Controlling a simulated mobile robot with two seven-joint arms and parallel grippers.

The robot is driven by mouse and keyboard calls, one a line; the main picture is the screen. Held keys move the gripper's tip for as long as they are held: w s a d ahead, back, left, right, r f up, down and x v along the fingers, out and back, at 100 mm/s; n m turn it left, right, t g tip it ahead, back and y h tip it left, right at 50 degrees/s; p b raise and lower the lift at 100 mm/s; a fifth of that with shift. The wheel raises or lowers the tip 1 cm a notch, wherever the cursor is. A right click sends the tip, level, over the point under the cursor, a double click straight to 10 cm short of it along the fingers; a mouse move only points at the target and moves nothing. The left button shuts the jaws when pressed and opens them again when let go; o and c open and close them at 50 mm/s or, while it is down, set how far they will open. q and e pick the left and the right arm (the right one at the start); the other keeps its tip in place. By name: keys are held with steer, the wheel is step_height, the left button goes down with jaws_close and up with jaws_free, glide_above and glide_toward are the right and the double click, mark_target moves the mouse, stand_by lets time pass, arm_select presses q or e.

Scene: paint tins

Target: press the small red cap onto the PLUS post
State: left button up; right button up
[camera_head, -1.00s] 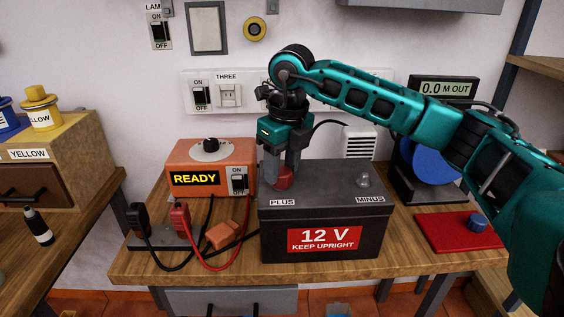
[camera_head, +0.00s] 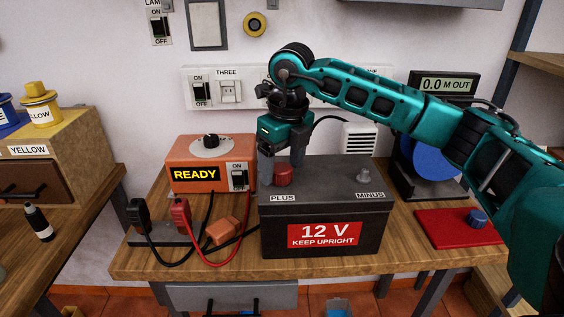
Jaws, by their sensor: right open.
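The small red cap (camera_head: 284,177) sits upright over the PLUS post on the left of the dark 12 V battery (camera_head: 325,220). The post itself is hidden under the cap. My right gripper (camera_head: 282,172) points down at the cap, with its jaws open and one finger on each side of it. I cannot tell whether a finger touches the cap. The bare MINUS post (camera_head: 364,177) stands on the right of the battery. My left gripper is not in view.
An orange charger (camera_head: 211,160) reading READY stands left of the battery. A red mat (camera_head: 445,228) with a blue cap (camera_head: 478,218) lies at the right. A reel (camera_head: 432,160) stands behind it.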

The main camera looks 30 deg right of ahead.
step_height(320, 180, up, 13)
steer(key=s, duration=0.1)
steer(key=shift+s+d+p, duration=0.15)
steer(key=shift+s+p, duration=0.1)
steer(key=shift+p, duration=0.1)
steer(key=shift+f, duration=0.15)
